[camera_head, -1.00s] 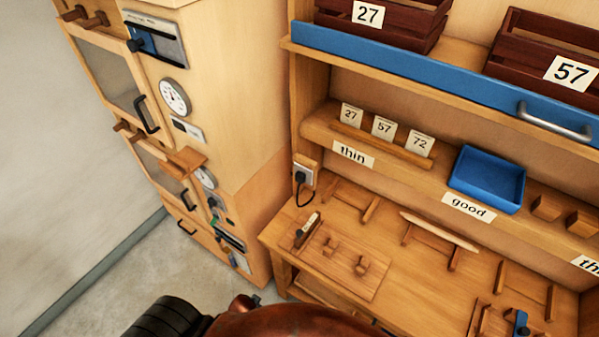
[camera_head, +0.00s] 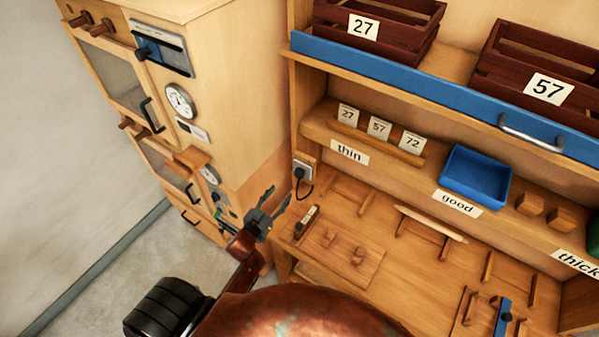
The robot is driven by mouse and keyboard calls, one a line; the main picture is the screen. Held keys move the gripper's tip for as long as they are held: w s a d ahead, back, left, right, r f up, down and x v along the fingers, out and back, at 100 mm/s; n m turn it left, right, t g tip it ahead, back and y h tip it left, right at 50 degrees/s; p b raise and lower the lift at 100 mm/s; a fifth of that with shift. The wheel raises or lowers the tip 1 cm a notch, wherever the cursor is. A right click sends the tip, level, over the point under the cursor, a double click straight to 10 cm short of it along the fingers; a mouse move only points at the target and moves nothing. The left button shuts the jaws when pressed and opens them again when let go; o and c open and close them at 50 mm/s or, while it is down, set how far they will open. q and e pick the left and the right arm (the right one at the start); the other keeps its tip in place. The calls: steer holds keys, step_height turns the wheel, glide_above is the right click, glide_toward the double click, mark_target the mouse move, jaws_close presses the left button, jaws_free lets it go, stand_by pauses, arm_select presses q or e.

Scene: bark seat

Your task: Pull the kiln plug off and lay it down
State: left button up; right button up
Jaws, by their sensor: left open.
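The kiln plug (camera_head: 299,173) is black and sits in a pale wall socket (camera_head: 309,173) on the left upright of the workbench. A dark cord loops down from it. My left gripper (camera_head: 279,195) is open and empty, with its fingers pointing up and to the right. In the picture it is just below and left of the plug and apart from it. My right gripper is not in view.
The kiln cabinet (camera_head: 225,100) with dials and handles stands at the left. The bench top (camera_head: 395,265) carries a wooden board (camera_head: 335,255) with pegs and several small racks. A blue tray (camera_head: 476,175) and crates (camera_head: 375,30) are on the shelves above.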

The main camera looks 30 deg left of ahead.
mark_target(297, 176)
arm_select(q)
steer(key=shift+w+d+r+m+t+h, duration=0.25)
steer(key=shift+w+d+r+t+h, duration=0.15)
steer(key=shift+r, duration=0.25)
steer(key=shift+w+d+r+m+t+h, duration=0.15)
steer(key=shift+d+r+m+t+h, duration=0.15)
steer(key=shift+d+r+h, duration=0.25)
steer(key=shift+a, duration=0.1)
steer(key=w, duration=0.2)
steer(key=w+b, duration=0.1)
steer(key=w, duration=0.2)
steer(key=w+b, duration=0.1)
steer(key=w, duration=0.1)
steer(key=shift+w+d, duration=0.2)
steer(key=shift+d, duration=0.1)
steer(key=shift+w+y+b, duration=0.25)
steer(key=shift+w+b, duration=0.05)
steer(key=shift+w, duration=0.5)
steer(key=shift+p, duration=0.35)
